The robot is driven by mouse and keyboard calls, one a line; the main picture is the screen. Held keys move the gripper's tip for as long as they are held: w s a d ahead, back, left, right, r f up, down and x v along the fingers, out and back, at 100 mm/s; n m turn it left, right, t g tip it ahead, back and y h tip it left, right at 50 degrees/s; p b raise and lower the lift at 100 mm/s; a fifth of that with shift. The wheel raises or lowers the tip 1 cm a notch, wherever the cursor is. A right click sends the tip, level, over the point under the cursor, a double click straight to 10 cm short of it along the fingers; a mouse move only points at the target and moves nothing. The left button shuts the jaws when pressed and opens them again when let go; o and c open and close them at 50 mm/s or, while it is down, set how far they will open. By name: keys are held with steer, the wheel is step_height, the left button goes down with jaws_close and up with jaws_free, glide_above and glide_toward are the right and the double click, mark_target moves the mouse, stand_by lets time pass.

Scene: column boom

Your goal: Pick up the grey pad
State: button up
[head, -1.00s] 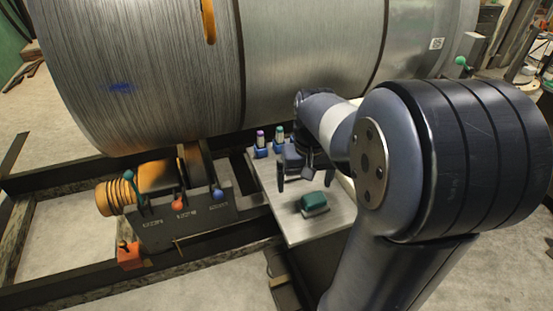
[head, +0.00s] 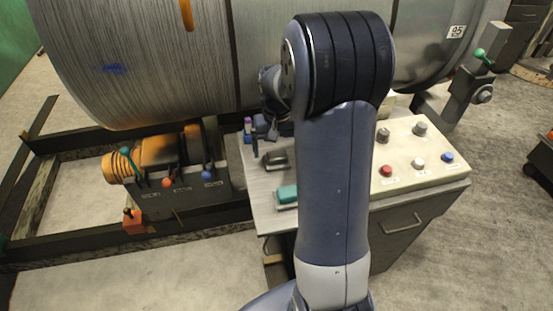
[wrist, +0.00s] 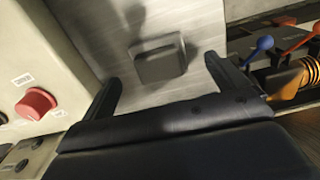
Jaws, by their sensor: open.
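The grey pad (wrist: 160,62) lies on the pale worktop in the wrist view, a dark block with a rounded top. In the head view the pad (head: 275,160) sits behind the teal block. My gripper (wrist: 161,70) is open above the worktop. Its two fingers stand apart on either side of the pad in the wrist picture, with the pad a little beyond the tips. I see no contact. In the head view my arm hides part of the gripper.
A teal block (head: 288,193) lies in front of the pad. A control box with a red button (head: 387,171) stands to the right. Levers with coloured knobs (head: 167,182) are to the left. A large metal roll (head: 180,60) rises behind the worktop (head: 262,212).

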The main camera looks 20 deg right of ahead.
mark_target(277, 154)
steer(key=shift+w+d+f, duration=0.1)
steer(key=shift+f, duration=1.8)
steer(key=c, duration=1.1)
steer(key=shift+o, duration=0.2)
steer(key=shift+r, duration=0.1)
step_height(277, 154, up, 10)
steer(key=shift+f, duration=0.1)
